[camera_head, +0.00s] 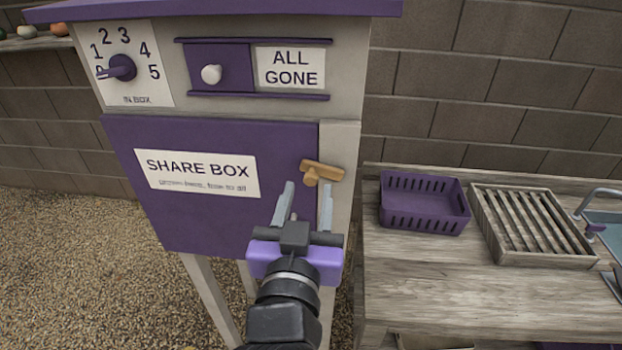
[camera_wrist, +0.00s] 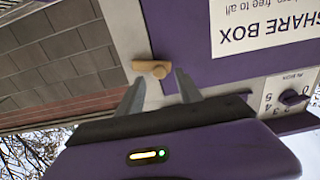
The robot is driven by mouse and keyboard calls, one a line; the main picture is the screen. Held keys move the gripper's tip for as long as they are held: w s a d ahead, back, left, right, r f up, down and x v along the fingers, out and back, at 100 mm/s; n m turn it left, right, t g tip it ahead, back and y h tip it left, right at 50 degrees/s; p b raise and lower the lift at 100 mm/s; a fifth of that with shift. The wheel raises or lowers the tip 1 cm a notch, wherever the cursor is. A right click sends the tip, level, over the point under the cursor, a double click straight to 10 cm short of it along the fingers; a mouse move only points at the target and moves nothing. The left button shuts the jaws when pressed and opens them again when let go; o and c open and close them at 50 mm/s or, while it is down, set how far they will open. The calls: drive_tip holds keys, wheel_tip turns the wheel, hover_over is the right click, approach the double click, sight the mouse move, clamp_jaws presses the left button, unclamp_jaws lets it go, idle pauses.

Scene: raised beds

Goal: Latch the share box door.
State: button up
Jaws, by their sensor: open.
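The share box door (camera_head: 215,215) is a purple panel with a white SHARE BOX label, and it looks closed against the grey box frame. A tan wooden turn latch (camera_head: 322,171) with a round knob sits at the door's upper right edge. Its bar lies nearly level and appears to overlap the seam between door and frame. The latch also shows in the wrist view (camera_wrist: 152,68), which is upside down. My gripper (camera_head: 307,187) is open and empty, its fingertips pointing at the latch from just below it in the head view. Contact cannot be told.
Above the door are a number dial (camera_head: 121,67) and a purple slider with a white knob beside an ALL GONE sign (camera_head: 291,68). To the right, a wooden bench (camera_head: 430,285) holds a purple basket (camera_head: 424,205) and a slatted tray (camera_head: 530,225). A block wall stands behind.

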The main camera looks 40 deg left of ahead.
sight(310, 181)
drive_tip(key=shift+x, duration=1.7)
clamp_jaws()
